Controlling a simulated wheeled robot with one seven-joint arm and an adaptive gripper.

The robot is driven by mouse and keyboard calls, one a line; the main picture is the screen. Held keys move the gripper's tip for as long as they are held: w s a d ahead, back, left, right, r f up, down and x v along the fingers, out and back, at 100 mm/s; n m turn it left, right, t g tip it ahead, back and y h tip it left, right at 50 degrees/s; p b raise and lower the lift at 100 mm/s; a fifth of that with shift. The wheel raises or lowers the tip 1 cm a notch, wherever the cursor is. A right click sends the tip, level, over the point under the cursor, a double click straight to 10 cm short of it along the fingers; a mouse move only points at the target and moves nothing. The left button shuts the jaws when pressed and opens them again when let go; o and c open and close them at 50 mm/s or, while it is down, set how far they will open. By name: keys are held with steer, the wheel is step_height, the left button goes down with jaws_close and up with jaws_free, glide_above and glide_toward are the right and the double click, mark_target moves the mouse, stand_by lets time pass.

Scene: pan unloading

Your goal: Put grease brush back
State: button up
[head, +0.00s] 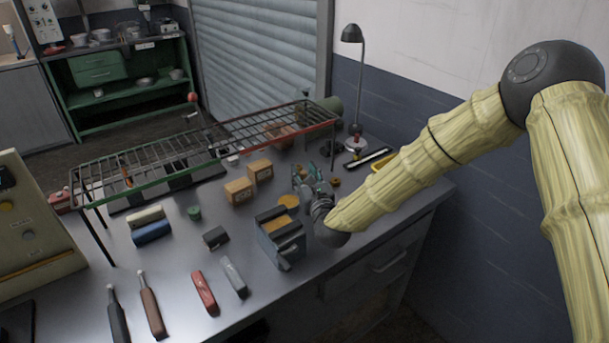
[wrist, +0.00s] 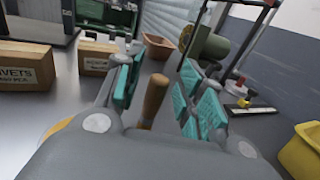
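In the wrist view a wooden handle (wrist: 154,96), which looks like the grease brush's, stands slightly tilted between the teal finger pads of my gripper (wrist: 162,80). Gaps show on both sides of the handle, so the fingers look open around it and not clamped. Its lower end is hidden behind the gripper body, so bristles and support cannot be seen. In the head view my gripper (head: 311,182) is low over the bench, to the right of a round yellow-tan item (head: 288,201). I cannot clearly make out the brush there.
Two cardboard boxes (head: 239,191) stand left of the gripper; a blue-grey bin (head: 283,250) is in front. A wire rack (head: 150,179) spans the back. A yellow tray (wrist: 304,152) and a lamp (head: 360,90) are on the right. Hand tools (head: 203,292) lie along the front.

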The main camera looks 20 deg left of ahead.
steer(key=shift+r, duration=0.2)
steer(key=b+v, duration=0.2)
steer(key=v, duration=0.9)
steer(key=shift+w+d+f, duration=0.1)
steer(key=shift+s+d, duration=0.25)
steer(key=shift+s, duration=0.2)
steer(key=shift+c, duration=0.5)
stand_by(1.1)
